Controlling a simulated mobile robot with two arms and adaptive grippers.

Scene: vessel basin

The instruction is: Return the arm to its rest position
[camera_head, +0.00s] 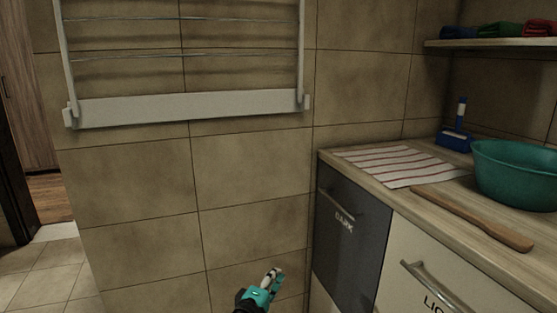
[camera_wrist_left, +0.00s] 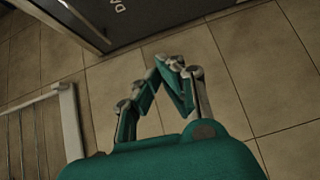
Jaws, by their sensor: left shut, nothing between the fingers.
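My left gripper (camera_head: 273,275) shows at the bottom of the head view, teal and grey, in front of the tiled wall and left of the dark drawer front. It also shows in the left wrist view (camera_wrist_left: 172,64), where its fingertips meet with nothing between them. It is shut and empty. Most of the left arm is out of the picture. My right gripper is not in either view.
A counter holds a striped cloth (camera_head: 400,165), a wooden paddle (camera_head: 472,216), a teal basin (camera_head: 515,177) and a blue brush (camera_head: 455,138). Below are a dark front (camera_head: 347,245) and a white one (camera_head: 425,265) with handles. A white wall rack (camera_head: 190,107) hangs above. Floor is clear at left.

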